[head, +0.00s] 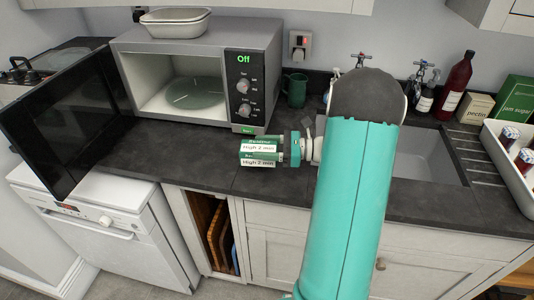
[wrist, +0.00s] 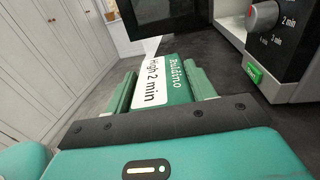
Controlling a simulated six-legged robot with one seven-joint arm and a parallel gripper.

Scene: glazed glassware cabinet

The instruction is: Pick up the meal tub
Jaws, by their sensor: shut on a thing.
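The meal tub (head: 258,153) is a small green and white box with "High 2 min" labels, in front of the microwave's right side. In the head view my gripper (head: 280,150) reaches it from the right. In the wrist view the tub (wrist: 165,85) lies between the two green fingers of my gripper (wrist: 162,82), which are shut on its sides. I cannot tell whether its underside touches the counter. My arm hides part of the counter to the right.
The microwave (head: 212,50) stands behind, its dark door (head: 68,125) swung open to the left and a glass plate (head: 195,92) inside. A green mug (head: 295,90) stands right of it. The sink (head: 425,155) is beyond my arm. The dark counter (head: 190,160) left of the tub is clear.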

